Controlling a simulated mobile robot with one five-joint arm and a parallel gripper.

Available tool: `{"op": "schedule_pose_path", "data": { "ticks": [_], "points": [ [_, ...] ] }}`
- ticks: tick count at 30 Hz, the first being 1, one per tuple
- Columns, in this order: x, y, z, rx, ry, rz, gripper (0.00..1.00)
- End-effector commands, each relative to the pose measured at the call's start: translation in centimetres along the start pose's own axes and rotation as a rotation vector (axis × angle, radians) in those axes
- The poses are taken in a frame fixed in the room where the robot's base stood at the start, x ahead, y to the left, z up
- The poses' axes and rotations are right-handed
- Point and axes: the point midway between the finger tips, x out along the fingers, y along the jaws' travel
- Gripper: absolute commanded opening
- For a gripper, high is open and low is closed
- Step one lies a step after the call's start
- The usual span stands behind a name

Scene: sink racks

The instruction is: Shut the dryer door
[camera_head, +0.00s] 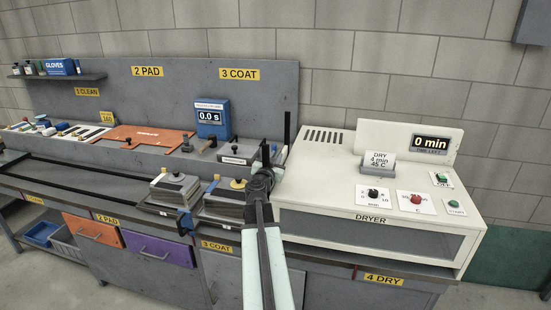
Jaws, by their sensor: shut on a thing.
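The dryer (335,170) is a cream box at the right of the bench. A dark grey panel (370,233) spans its front below the DRYER label. I cannot tell for sure whether this is the door or an opening. My arm reaches up from the bottom middle, and my gripper (264,165) is just left of the dryer's left edge. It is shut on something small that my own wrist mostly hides. I cannot make out what it is.
Two stacked grey racks, one with a yellow knob (237,184), stand left of my arm. A lidded coat station (235,155) is behind them. The blue timer (211,118) reads 0.0 s. The dryer display (430,144) reads 0 min.

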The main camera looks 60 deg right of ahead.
Motion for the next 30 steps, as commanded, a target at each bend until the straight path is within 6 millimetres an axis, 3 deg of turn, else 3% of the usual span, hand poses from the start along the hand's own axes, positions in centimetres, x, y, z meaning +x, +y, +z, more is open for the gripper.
{"op": "schedule_pose_path", "data": {
  "ticks": [16, 25, 30],
  "points": [
    [-0.1, -0.3, 0.2, 0.003, -0.001, -0.005, 0.0],
    [-0.1, 0.5, 4.2, 0.003, -0.001, -0.005, 0.0],
    [-0.1, 0.5, 4.5, 0.003, -0.002, -0.006, 0.0]
  ]
}}
